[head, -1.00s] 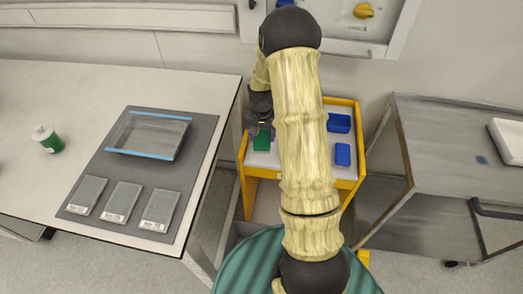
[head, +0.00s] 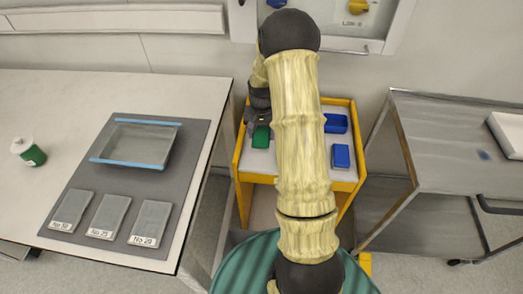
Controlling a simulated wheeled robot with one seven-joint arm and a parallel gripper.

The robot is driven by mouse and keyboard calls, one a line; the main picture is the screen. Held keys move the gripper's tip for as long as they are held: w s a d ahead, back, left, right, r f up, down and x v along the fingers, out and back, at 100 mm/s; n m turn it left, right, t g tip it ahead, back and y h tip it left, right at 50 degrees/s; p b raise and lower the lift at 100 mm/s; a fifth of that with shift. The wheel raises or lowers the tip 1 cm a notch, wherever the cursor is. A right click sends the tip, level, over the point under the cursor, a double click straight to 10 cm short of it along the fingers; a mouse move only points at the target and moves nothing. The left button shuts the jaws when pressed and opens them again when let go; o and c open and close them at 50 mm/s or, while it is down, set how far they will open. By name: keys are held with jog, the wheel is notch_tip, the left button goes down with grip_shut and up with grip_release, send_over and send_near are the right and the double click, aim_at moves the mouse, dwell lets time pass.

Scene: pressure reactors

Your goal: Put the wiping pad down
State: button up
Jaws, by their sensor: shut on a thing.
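My gripper (head: 260,122) is dark and small in the head view, over the left part of the yellow cart's top, partly behind my arm. It is shut on a small green block, which I take to be the wiping pad (head: 261,137). The fingertips are hard to make out. I cannot tell whether the pad touches the cart's white top (head: 258,162) or is held just above it.
The yellow-edged cart (head: 240,165) also bears a blue open bin (head: 336,123) and a flat blue piece (head: 341,156). A table (head: 60,95) with a tray (head: 140,143), labelled plates and a green-white bottle (head: 28,152) is at left. A grey metal trolley (head: 440,130) is at right.

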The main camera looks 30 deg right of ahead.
aim_at(262, 134)
notch_tip(262, 134, down, 4)
jog(key=shift+f, duration=0.2)
jog(key=shift+f+p, duration=0.3)
jog(key=shift+f, duration=1.55)
jog(key=shift+f, duration=0.15)
jog(key=o, duration=1)
notch_tip(262, 134, up, 12)
jog(key=shift+r+b, duration=0.15)
jog(key=shift+b, duration=0.35)
